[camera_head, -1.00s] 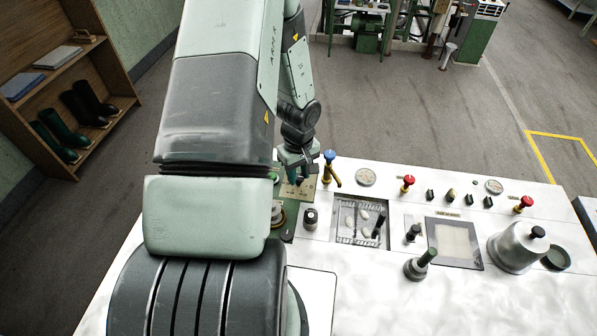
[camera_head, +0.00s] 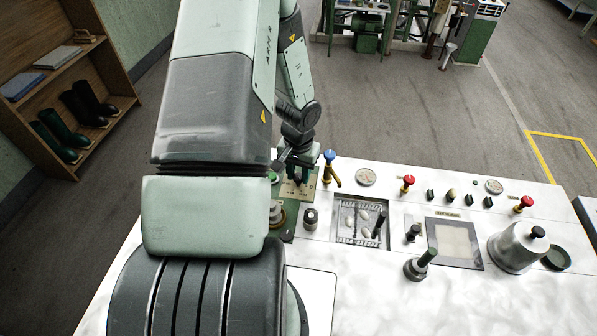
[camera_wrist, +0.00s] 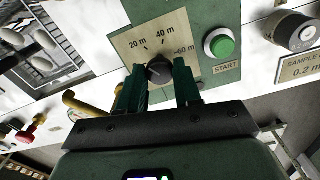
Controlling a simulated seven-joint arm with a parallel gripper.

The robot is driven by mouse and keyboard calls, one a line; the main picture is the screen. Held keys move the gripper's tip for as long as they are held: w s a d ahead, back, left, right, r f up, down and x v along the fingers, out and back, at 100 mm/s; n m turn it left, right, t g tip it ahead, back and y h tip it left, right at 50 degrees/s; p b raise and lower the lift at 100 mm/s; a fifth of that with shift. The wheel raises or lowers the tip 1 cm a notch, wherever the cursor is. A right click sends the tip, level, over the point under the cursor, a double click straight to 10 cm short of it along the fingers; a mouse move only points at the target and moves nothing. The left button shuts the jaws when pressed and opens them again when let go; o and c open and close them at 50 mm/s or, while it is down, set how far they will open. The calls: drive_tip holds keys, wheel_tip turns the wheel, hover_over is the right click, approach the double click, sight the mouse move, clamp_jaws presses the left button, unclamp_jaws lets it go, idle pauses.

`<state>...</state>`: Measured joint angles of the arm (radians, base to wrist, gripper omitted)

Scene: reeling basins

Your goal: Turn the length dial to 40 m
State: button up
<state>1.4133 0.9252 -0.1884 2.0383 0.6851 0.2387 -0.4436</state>
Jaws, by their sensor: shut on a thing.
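The length dial is a small dark round knob (camera_wrist: 159,69) on a beige plate (camera_wrist: 128,40) marked 20 m, 40 m and 60 m. In the wrist view my gripper (camera_wrist: 160,76) has its dark green fingers on either side of the knob, shut on it. The knob's pointer is too small and dark to read for certain. In the head view my gripper (camera_head: 298,172) is over the beige plate (camera_head: 300,190) at the panel's far left, and its fingers hide the knob.
A green START button (camera_wrist: 221,46) sits right of the dial in the wrist view. A blue-topped brass valve (camera_head: 329,163) stands close right of my gripper in the head view. A recessed basin (camera_head: 345,222) and a black-topped knob (camera_head: 310,218) lie nearer.

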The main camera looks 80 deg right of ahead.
sight(298, 176)
drive_tip(key=m, duration=1.2)
drive_tip(key=shift+m, duration=0.3)
idle(0.4)
drive_tip(key=o, duration=1)
drive_tip(key=shift+o, duration=0.2)
wheel_tip(298, 176, up, 11)
